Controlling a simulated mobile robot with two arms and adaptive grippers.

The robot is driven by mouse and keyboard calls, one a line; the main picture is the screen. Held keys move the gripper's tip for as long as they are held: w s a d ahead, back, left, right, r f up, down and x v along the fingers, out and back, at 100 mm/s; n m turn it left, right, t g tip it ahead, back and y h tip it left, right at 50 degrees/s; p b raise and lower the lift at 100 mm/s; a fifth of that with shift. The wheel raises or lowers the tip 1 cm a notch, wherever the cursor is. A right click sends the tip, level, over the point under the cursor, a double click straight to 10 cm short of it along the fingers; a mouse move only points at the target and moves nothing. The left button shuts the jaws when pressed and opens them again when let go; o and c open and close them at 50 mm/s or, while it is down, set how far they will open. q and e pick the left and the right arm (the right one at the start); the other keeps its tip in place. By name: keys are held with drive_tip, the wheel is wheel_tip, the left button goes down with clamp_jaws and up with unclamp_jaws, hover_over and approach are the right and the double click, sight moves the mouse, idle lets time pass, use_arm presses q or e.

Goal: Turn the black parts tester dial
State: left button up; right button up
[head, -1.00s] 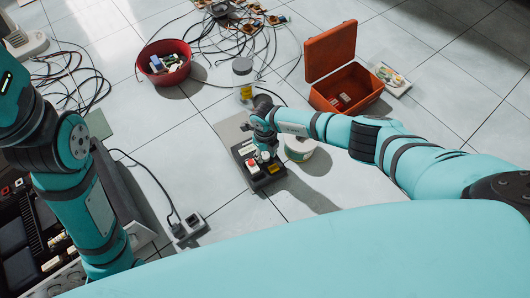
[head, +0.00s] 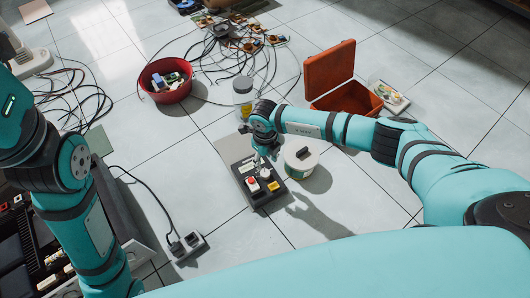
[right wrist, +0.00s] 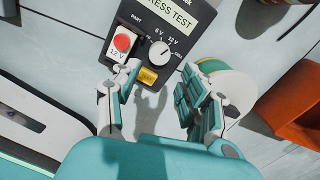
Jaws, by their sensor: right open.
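The black parts tester (head: 252,192) lies on the floor in the middle of the head view. In the head view my right gripper (head: 268,153) hangs over the tester's far end. My left gripper is out of view.
A white tub (head: 302,165) stands close right of the tester. An open orange toolbox (head: 345,100) is farther back, a red bowl (head: 160,93) back left. A power strip (head: 188,246) with a cable lies front left. Floor in front of the tester is clear.

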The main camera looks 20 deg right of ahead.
wheel_tip(320, 180, up, 4)
idle(0.6)
